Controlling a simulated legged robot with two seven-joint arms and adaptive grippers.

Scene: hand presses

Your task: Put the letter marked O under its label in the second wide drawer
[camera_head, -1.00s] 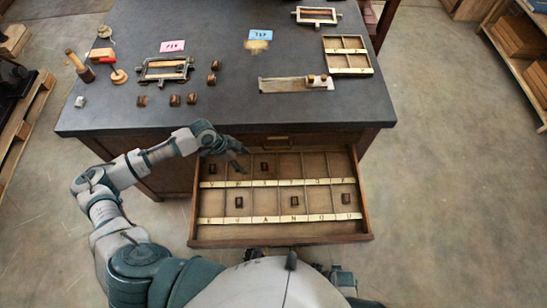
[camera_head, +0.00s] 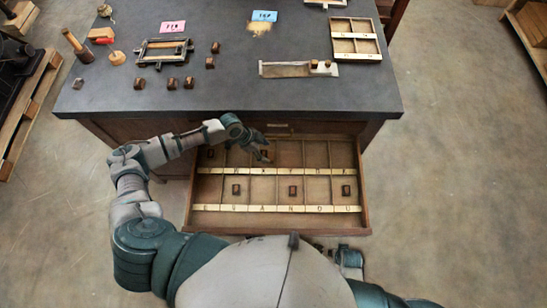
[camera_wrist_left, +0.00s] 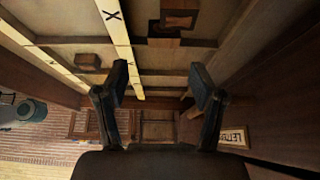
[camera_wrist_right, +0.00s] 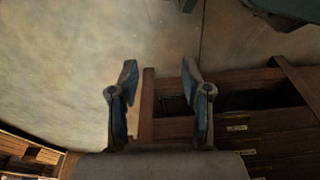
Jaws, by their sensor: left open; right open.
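The wide drawer (camera_head: 280,222) is pulled out, with two rows of compartments above cream label strips. Small dark letter blocks lie in it: one in the upper left (camera_head: 211,153), one at my left gripper (camera_head: 264,156), and three in the lower row, including one at the right (camera_head: 346,190). I cannot read which is O. My left gripper is open over the upper row; in the left wrist view its fingers (camera_wrist_left: 160,80) are apart with nothing between them, and blocks (camera_wrist_left: 180,18) lie beyond.
The dark tabletop (camera_head: 235,98) behind the drawer holds several loose blocks (camera_head: 172,83), a metal frame (camera_head: 163,52), a composing stick (camera_head: 298,69), a divided tray (camera_head: 356,40), and pink (camera_head: 172,27) and blue (camera_head: 264,16) cards. Open floor lies right of the desk.

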